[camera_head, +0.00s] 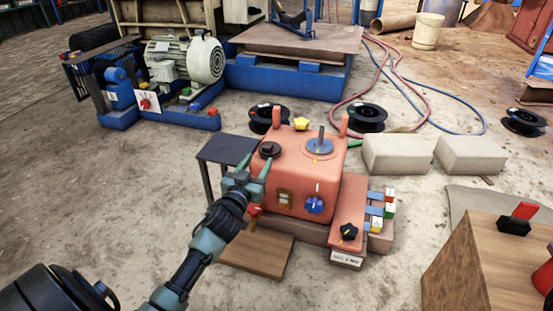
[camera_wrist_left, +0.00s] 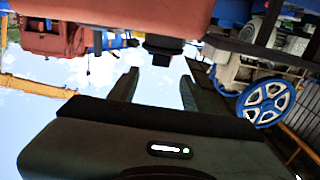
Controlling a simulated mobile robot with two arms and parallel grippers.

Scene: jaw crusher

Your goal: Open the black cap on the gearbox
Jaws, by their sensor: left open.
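The gearbox (camera_head: 305,175) is an orange-red box in the middle of the head view. Its black cap (camera_head: 269,149) is a round dark knob at the left of the top face. My left gripper (camera_head: 254,168) is open and empty, just in front of and left of the cap. In the left wrist view, which appears upside down, the black cap (camera_wrist_left: 162,50) sticks out from the orange housing (camera_wrist_left: 120,15). It lies beyond the two spread fingertips (camera_wrist_left: 160,80), between their lines, and appears apart from them. My right gripper is not in view.
A dark small table (camera_head: 227,150) stands close left of the gearbox. A yellow knob (camera_head: 301,124), a grey disc with a post (camera_head: 320,146) and orange lugs rise from its top. A brown board (camera_head: 256,254) lies in front. A wooden box (camera_head: 470,275) stands at the right.

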